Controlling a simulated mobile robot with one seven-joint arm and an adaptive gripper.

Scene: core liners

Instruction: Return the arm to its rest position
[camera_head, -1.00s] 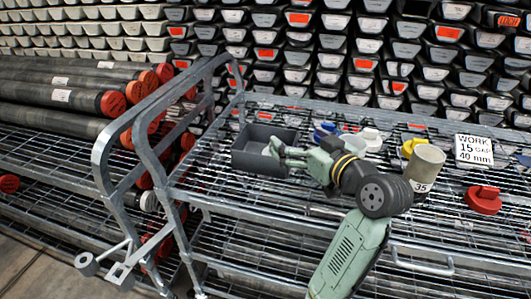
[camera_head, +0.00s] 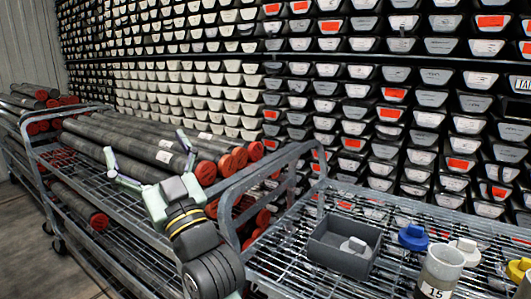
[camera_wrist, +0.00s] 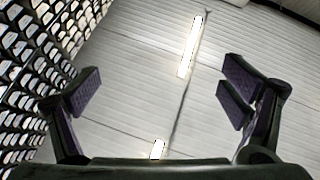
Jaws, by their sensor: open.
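My gripper (camera_head: 146,160) is raised at the left of the head view, in front of the cart loaded with dark core tubes. Its two pale fingers are spread wide with nothing between them. In the wrist view, my gripper (camera_wrist: 160,97) is also open and empty, with its pads far apart. That view looks up at the pale ceiling with lights. My wrist and forearm cover part of the cart rail in the head view.
A grey bin (camera_head: 340,256) with a white piece (camera_head: 353,244) inside stands on the wire cart. A blue cap (camera_head: 413,237), a white cap (camera_head: 465,250), a cylinder marked 15 (camera_head: 440,270) and a yellow cap (camera_head: 519,270) are to its right. Core tubes (camera_head: 150,143) lie at left; stacked trays (camera_head: 400,80) fill the back.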

